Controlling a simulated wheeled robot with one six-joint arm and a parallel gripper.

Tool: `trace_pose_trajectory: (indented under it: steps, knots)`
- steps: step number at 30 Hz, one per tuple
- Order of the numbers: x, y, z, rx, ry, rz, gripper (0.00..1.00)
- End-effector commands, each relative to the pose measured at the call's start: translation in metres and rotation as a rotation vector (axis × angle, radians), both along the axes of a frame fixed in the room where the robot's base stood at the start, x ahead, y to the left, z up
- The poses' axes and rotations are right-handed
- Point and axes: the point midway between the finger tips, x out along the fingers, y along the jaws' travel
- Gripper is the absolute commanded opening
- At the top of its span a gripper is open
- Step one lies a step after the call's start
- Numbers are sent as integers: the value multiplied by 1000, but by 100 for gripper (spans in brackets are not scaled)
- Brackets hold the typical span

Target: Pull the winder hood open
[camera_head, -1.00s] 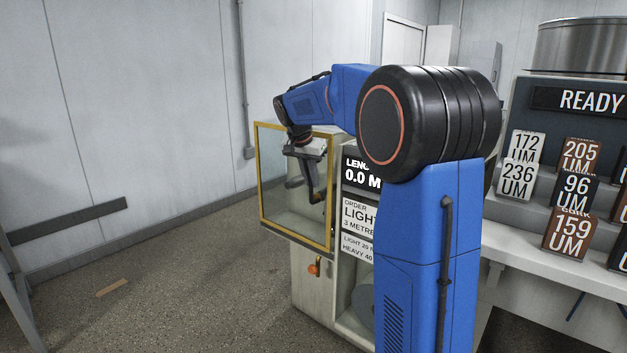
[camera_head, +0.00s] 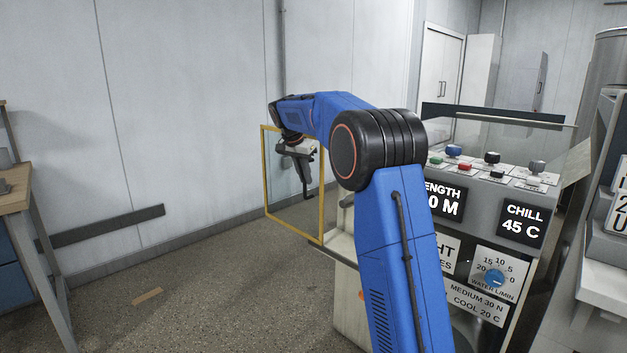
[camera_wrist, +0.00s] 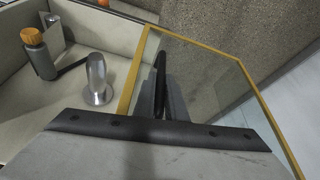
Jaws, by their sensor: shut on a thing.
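The winder hood (camera_head: 265,185) is a clear pane in a yellow frame. In the head view it stands swung out from the left side of the winder (camera_head: 350,300). In the wrist view its yellow frame (camera_wrist: 135,72) crosses the middle, with the open winder interior to its left. My gripper (camera_head: 307,192) is at the hood pane, and in the wrist view its fingers (camera_wrist: 161,105) are closed around a dark upright handle (camera_wrist: 160,65) on the hood. The exact grip on the handle is partly hidden by the fingers.
Inside the winder are a metal spindle (camera_wrist: 97,78) and an orange-capped bottle (camera_wrist: 38,52). The control panel with a chill display (camera_head: 522,222) is on the right. A workbench (camera_head: 15,197) stands at far left. The floor (camera_head: 190,300) between is mostly clear.

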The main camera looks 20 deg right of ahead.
Motion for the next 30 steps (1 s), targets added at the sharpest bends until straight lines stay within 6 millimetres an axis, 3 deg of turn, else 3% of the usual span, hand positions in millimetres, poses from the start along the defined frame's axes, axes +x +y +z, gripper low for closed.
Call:
trace_pose_trajectory:
  steps: [9,25,26,27,30]
  knots:
    - [36,12,0,-1,-2,-1,0]
    - [43,15,0,-1,-1,0,0]
    - [43,15,0,-1,-1,0,16]
    - [43,15,0,-1,-1,0,25]
    - [43,15,0,-1,-1,0,30]
